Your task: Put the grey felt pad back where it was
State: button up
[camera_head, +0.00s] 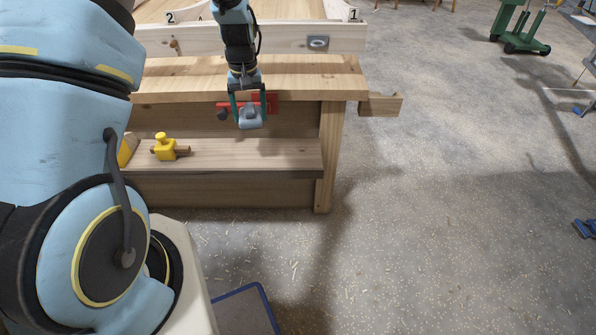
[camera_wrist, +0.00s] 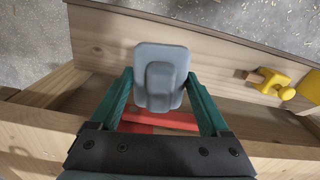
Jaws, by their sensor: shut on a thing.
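The grey felt pad (camera_head: 250,121) is a blue-grey, rounded slab with a raised block in its middle. My gripper (camera_head: 249,108) is shut on it, in front of the wooden workbench (camera_head: 340,80) and above its lower shelf (camera_head: 255,153). In the wrist view the pad (camera_wrist: 174,53) sits between the two green fingers of my gripper (camera_wrist: 161,86). A red thing (camera_wrist: 155,119) lies beyond the fingers, partly hidden; it also shows behind my gripper in the head view (camera_head: 271,98).
A yellow tool (camera_head: 163,150) with a wooden bar stands on the shelf's left, with another yellow thing (camera_head: 126,150) beside it, partly hidden by my arm. A wooden piece (camera_head: 381,105) juts from the bench's right side. The shelf's right part looks clear. Open floor lies right.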

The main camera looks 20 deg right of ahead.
jog(key=m+b, duration=0.1)
jog(key=b, duration=0.6)
send_near(296, 156)
jog(key=shift+s+f, duration=0.15)
jog(key=shift+f, duration=3.05)
jog(key=shift+f, duration=0.15)
jog(key=o, duration=1.3)
notch_tip(296, 156, up, 12)
jog(key=shift+r+p, duration=0.2)
jog(key=shift+p, duration=0.15)
